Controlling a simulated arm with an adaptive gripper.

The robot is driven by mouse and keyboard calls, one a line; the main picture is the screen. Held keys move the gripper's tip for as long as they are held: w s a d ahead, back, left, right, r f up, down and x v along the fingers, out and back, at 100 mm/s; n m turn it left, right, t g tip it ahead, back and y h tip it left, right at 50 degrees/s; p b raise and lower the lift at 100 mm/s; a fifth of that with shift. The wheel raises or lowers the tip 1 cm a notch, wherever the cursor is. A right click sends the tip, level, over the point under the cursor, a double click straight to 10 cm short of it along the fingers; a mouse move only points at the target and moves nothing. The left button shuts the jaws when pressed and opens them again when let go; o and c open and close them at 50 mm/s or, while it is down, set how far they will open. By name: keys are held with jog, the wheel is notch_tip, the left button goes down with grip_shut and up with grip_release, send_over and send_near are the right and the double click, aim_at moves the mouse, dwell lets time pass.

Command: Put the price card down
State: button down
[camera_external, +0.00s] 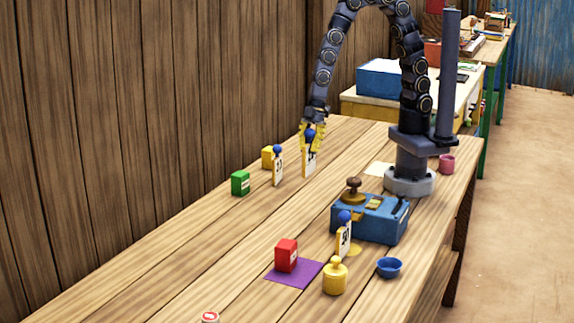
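My gripper (312,143), with yellow fingers, is at the far part of the table, pointing down. Its fingers are closed around the blue knob of a white price card (309,166). The card hangs upright below the fingers. I cannot tell whether its lower edge touches the table. A second price card with a blue knob (278,170) stands just to the left, beside a yellow box (267,156). A third price card (344,240) stands nearer, in front of the blue balance (378,222). The fingers partly hide the held card's knob.
A green box (240,183) stands at the left. A red box (286,256) is on a purple mat (291,277). A yellow weight (335,278), a blue bowl (389,267) and a pink cup (447,164) stand nearby. The table's left middle is clear.

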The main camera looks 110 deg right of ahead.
jog(key=shift+w+a+f, duration=0.65)
jog(key=shift+w+f, duration=1.5)
jog(key=shift+w, duration=0.05)
jog(key=shift+w+a+f, duration=0.6)
jog(key=shift+w+f, duration=1.6)
jog(key=shift+w+a+f, duration=0.65)
jog(key=shift+w+f, duration=1.5)
jog(key=shift+w, duration=0.05)
jog(key=shift+f, duration=0.1)
jog(key=c, duration=1.2)
grip_release()
jog(key=shift+o, duration=0.2)
